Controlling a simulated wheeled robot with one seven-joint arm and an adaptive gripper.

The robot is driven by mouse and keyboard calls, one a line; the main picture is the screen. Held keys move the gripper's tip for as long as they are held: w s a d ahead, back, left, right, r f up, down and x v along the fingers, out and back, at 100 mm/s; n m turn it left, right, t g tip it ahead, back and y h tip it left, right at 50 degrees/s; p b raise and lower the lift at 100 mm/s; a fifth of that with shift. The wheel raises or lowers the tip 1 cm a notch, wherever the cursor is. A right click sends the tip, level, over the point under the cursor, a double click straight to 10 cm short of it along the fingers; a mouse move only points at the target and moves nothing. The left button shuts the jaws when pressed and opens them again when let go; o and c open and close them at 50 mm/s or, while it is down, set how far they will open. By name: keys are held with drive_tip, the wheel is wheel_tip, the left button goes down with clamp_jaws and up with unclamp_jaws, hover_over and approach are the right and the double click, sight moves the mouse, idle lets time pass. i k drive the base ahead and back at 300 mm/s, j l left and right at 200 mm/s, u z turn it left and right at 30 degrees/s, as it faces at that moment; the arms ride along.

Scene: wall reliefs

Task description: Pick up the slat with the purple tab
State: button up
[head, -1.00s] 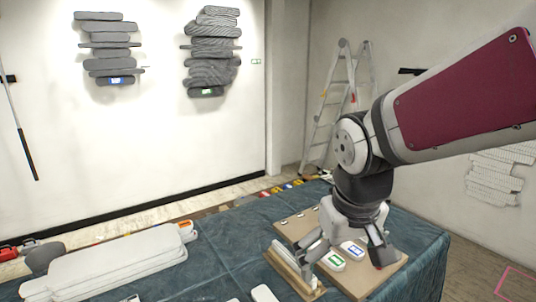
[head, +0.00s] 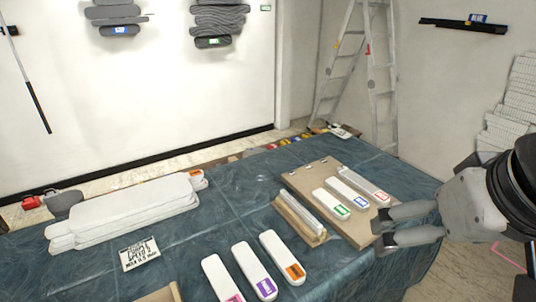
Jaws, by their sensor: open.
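The slat with the purple tab (head: 250,266) is white and lies on the blue-green cloth at the bottom of the head view, its purple end towards me. It lies between a slat with an orange tab (head: 278,252) on its right and a slat with a pink-magenta tab (head: 217,274) on its left. My gripper (head: 379,233) is open and empty at the right, beside the brown board's near right edge. It is well to the right of the purple-tabbed slat and apart from it.
A brown board (head: 300,184) carries slats with green, blue and red tabs. A wooden holder (head: 301,222) stands at its left. A stack of white slats (head: 125,212) and a written card (head: 139,253) are on the left.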

sight(264, 286)
drive_tip(key=u, duration=1.45)
drive_tip(key=l+z, duration=0.3)
drive_tip(key=l, duration=0.55)
drive_tip(key=k, duration=0.05)
